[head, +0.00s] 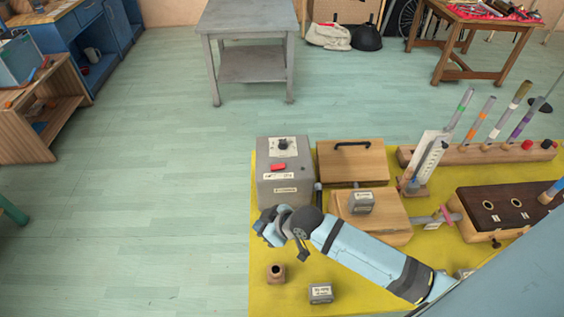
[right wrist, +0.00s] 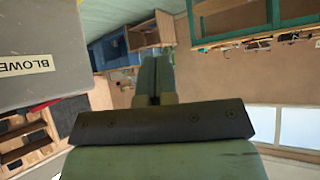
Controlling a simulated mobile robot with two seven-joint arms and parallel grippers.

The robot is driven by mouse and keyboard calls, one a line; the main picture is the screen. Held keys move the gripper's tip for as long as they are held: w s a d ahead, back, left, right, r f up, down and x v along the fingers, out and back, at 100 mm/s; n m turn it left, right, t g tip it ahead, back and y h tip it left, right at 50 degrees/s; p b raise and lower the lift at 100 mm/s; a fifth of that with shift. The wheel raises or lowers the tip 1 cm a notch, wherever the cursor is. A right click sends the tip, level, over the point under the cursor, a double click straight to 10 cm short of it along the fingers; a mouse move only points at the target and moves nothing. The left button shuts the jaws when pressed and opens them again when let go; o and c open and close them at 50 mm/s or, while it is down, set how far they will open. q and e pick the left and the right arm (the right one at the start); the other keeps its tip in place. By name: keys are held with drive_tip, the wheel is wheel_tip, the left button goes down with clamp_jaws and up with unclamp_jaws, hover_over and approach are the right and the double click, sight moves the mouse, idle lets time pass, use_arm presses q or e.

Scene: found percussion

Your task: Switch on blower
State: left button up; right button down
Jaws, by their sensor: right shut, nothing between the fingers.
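The blower is a grey box (head: 266,186) at the left back corner of the yellow-topped table. Its upper face has a dark knob (head: 283,144) on a white plate and a red switch (head: 278,167) above a small label; I cannot tell the switch's position. My right gripper (head: 266,232) is just in front of the box, low by its front face, shut and empty. In the right wrist view the shut fingers (right wrist: 155,80) point away, and the box side (right wrist: 45,55), with a label reading "BLOWE", is at the left, apart from them. My left gripper is not in view.
A wooden box with a black handle (head: 352,160) stands right of the blower. A wooden block with a grey labelled piece (head: 361,202) lies beside my right arm. A small wooden cup (head: 276,273) and a grey labelled block (head: 321,293) are in front. Tubes stand in a rack (head: 478,155).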

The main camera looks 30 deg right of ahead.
drive_tip(key=w+d+r+n+g+b, duration=0.2)
drive_tip(key=w+r+n, duration=0.15)
drive_tip(key=w, duration=0.35)
wheel_tip(320, 180, up, 16)
drive_tip(key=n+g+h+b, duration=0.2)
drive_tip(key=g+h+b, duration=0.1)
drive_tip(key=g+h, duration=0.15)
hover_over(280, 166)
drive_tip(key=d, duration=0.2)
drive_tip(key=shift+s+a+f+y, duration=0.15)
drive_tip(key=shift+s+f+y, duration=0.05)
drive_tip(key=shift+s+y, duration=0.15)
drive_tip(key=shift+f, duration=0.1)
drive_tip(key=f, duration=0.4)
drive_tip(key=a+f, duration=0.1)
drive_tip(key=f, duration=0.3)
drive_tip(key=f+p, duration=0.1)
drive_tip(key=f, duration=0.3)
drive_tip(key=shift+w+a+f, duration=0.15)
drive_tip(key=shift+w+f, duration=0.05)
drive_tip(key=shift+w, duration=0.1)
drive_tip(key=shift+f, duration=0.6)
drive_tip(key=shift+s+f, duration=0.1)
